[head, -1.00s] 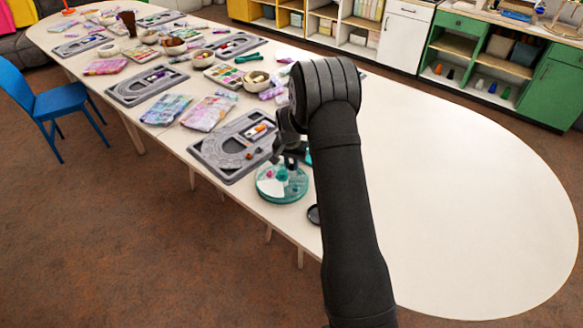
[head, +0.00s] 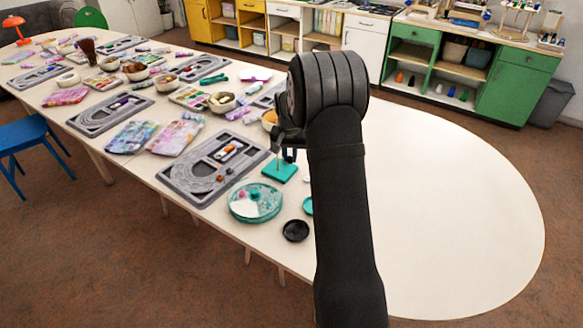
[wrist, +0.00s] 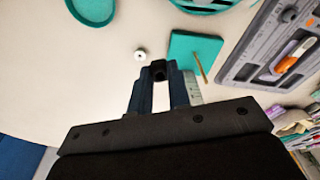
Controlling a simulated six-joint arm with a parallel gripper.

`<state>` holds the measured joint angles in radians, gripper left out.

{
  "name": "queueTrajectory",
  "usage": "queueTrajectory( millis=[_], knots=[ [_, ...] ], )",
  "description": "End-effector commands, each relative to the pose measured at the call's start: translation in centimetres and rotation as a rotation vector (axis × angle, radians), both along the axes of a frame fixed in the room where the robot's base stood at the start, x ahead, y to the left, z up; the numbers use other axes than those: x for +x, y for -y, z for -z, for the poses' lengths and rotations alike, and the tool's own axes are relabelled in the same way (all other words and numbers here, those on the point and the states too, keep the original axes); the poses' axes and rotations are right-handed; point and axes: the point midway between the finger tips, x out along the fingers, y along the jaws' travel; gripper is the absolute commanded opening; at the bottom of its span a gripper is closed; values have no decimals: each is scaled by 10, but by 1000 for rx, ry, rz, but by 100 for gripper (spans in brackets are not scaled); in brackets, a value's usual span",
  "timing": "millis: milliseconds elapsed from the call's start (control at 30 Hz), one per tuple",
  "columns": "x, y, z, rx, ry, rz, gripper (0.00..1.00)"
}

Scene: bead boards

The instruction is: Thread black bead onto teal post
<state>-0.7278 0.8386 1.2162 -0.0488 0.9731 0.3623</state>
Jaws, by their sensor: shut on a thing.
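My gripper (wrist: 160,84) is shut on the black bead (wrist: 158,71), which shows between the fingertips in the wrist view. The teal post's square base (wrist: 190,48) lies just beyond and to the right of the fingertips there. A thin tan-looking post (wrist: 202,68) stands out from it, apart from the bead. In the head view my gripper (head: 290,152) is just above and behind the teal base (head: 281,168). The bead cannot be made out there, and my arm covers part of this area.
A small white bead-like piece (wrist: 140,54) lies left of the base. A round teal tray (head: 256,202), a black dish (head: 296,231) and a grey bead board (head: 180,180) are close by. The table's right side is clear.

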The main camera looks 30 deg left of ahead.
Motion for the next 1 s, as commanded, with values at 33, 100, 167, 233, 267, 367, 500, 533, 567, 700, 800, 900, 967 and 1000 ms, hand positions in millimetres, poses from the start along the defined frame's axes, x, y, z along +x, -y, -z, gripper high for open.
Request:
queueTrajectory(
  millis=[33, 100, 167, 233, 267, 367, 500, 533, 567, 700, 800, 900, 967, 1000],
  knots=[
    [8, -14, -4, 1, 2, -2, 0],
    [18, -30, -12, 2, 2, 0, 0],
    [24, -42, -18, 2, 1, 2, 0],
    [31, -55, -24, 2, 2, 3, 0],
    [33, -59, -27, 1, 2, 3, 0],
    [38, -72, -34, 1, 1, 4, 0],
    [43, -82, -40, 1, 1, 6, 0],
    [43, -83, -40, 1, 0, 6, 0],
    [43, -83, -40, 1, 0, 6, 0],
    [44, -84, -38, -1, -1, 7, 0],
    [43, -84, -33, -1, -1, 7, 0],
    [43, -84, -26, -1, -2, 7, 0],
    [43, -84, -20, -1, -2, 7, 0],
    [43, -84, -17, -1, -1, 7, 0]
  ],
)
